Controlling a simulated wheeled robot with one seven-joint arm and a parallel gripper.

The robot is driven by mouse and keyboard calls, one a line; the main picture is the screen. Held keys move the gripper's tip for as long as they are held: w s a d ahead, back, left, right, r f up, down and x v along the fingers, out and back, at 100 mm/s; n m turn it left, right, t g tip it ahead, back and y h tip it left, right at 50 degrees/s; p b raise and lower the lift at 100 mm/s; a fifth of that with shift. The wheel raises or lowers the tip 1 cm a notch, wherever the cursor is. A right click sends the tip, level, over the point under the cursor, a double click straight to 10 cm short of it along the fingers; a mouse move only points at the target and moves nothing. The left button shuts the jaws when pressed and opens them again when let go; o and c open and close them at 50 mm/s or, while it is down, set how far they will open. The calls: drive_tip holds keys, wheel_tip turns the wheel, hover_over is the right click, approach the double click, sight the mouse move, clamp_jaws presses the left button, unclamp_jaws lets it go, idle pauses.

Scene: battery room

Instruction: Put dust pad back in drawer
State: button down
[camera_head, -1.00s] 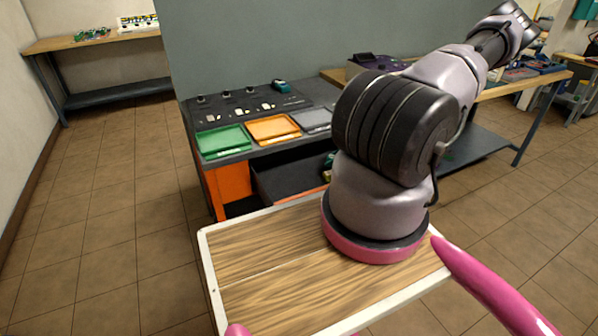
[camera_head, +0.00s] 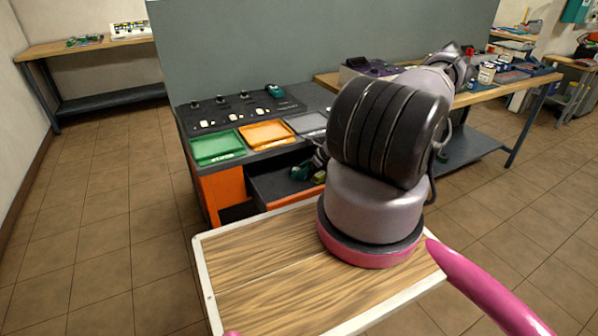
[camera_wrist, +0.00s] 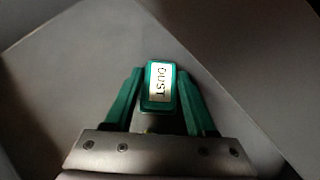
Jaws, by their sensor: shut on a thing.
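The dust pad (camera_wrist: 161,86) is a small green block with a white label reading DUST. In the wrist view it sits between the green fingers of my gripper (camera_wrist: 160,98), which is shut on it. The open dark drawer (camera_head: 265,186) juts out of the orange-sided bench in the head view. My gripper (camera_head: 308,171) shows there as green parts at the drawer's right side, partly hidden by my arm. I cannot tell whether the pad touches the drawer floor. Plain grey surfaces fill the wrist view around it.
On the bench top are a green tray (camera_head: 217,147), an orange tray (camera_head: 266,134), a grey tray (camera_head: 308,124) and a dark panel (camera_head: 235,109). A green device (camera_head: 275,91) stands at the back. A grey partition (camera_head: 320,45) rises behind. Floor at left is clear.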

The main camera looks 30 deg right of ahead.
drive_tip(key=shift+c, duration=1.1)
unclamp_jaws()
drive_tip(key=shift+r, duration=0.1)
drive_tip(key=v, duration=1.2)
